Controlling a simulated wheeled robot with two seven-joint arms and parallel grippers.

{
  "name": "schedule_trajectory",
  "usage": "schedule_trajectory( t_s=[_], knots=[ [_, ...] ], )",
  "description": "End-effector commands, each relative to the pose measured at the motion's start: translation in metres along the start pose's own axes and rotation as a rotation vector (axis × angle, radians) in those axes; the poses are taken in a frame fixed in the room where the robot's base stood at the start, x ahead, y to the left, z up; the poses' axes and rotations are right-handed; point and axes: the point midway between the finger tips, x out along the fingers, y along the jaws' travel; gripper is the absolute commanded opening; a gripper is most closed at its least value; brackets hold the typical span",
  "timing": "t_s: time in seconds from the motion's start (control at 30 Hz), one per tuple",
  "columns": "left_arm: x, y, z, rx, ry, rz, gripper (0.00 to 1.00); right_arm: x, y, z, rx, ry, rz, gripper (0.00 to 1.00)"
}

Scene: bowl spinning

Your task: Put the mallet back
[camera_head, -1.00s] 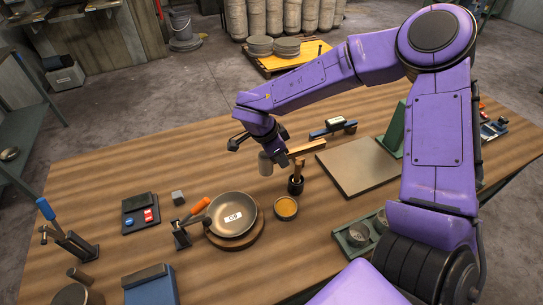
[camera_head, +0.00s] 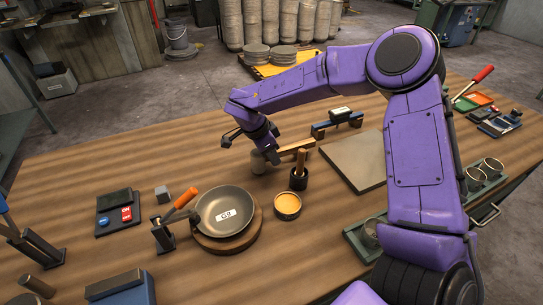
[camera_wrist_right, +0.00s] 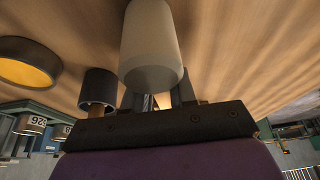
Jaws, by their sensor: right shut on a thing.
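The mallet has a pale, rounded cylindrical head (camera_head: 258,163) and a light wooden handle (camera_head: 297,147) that points right. My right gripper (camera_head: 268,151) is shut on the mallet near its head, behind the black cup. In the right wrist view the head (camera_wrist_right: 152,50) is large in front of the fingers (camera_wrist_right: 160,101), which it partly hides. I cannot tell whether the mallet touches the table. A black cup (camera_head: 299,183) with a wooden stick standing in it is just right of the mallet. My left gripper is not in view.
A dark bowl (camera_head: 225,212) sits on a round wooden board, beside an orange-handled tool (camera_head: 180,202). A small tin with yellow contents (camera_head: 287,205) stands near the cup. A blue and black rest (camera_head: 337,121) and a flat grey slab (camera_head: 357,160) lie to the right. The table behind the bowl is clear.

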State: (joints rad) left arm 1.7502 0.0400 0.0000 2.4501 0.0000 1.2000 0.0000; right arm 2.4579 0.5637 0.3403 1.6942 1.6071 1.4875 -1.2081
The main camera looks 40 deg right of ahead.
Motion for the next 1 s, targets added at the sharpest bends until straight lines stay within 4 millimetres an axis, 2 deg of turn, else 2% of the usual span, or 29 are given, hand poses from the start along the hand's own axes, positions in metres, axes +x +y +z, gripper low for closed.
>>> schedule_trajectory(
  t_s=[0.07,0.1,0.13,0.17,0.43,0.53,0.67,0.8,1.0],
  knots=[
    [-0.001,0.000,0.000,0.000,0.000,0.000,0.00,0.002,0.000,0.001,-0.001,0.000,0.000,0.00],
    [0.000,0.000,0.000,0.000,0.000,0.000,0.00,0.002,0.000,0.001,0.000,0.000,0.000,0.39],
    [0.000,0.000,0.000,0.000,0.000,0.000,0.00,0.002,0.000,0.001,0.000,0.000,0.000,0.48],
    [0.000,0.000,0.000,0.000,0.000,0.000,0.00,0.002,0.000,0.001,0.000,0.000,0.000,0.51],
    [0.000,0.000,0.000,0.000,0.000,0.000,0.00,0.001,0.000,0.001,0.000,0.000,-0.001,0.51],
    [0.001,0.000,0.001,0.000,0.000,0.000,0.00,-0.007,-0.001,0.000,0.001,0.000,-0.003,0.51],
    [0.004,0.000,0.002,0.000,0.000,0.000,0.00,-0.036,-0.001,0.000,0.002,0.000,-0.005,0.51],
    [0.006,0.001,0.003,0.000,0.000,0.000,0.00,-0.074,-0.001,0.000,0.002,0.000,-0.005,0.51],
    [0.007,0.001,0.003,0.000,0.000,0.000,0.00,-0.112,-0.001,0.000,0.002,0.001,-0.003,0.51]
  ],
)
